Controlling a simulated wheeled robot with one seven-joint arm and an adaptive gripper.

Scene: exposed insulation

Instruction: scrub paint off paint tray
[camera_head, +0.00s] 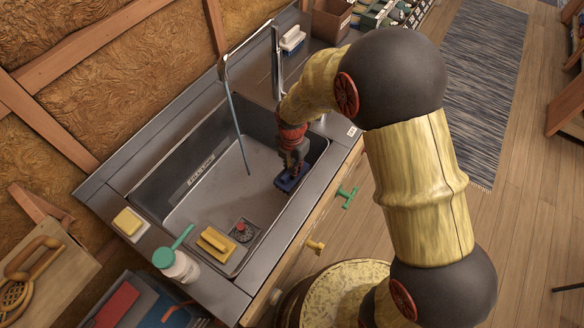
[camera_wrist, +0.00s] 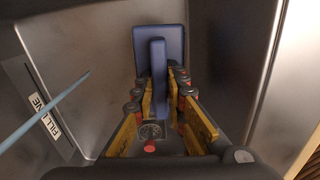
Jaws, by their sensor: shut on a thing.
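My gripper (camera_head: 291,160) is down in the right end of a grey sink basin (camera_head: 215,195). It is shut on a blue object (camera_head: 288,184). In the wrist view the blue object (camera_wrist: 158,50) has a flat rectangular part and a narrow bar that runs between my fingers (camera_wrist: 162,88). I cannot tell whether it is a scrubber or a tray. Part of it is hidden by my fingers. A yellow block-like piece (camera_head: 216,241) lies in the near left of the basin, by a round drain fitting (camera_head: 243,229). No thing is clearly a paint tray.
A white-and-blue brush (camera_head: 291,39) is at the back.

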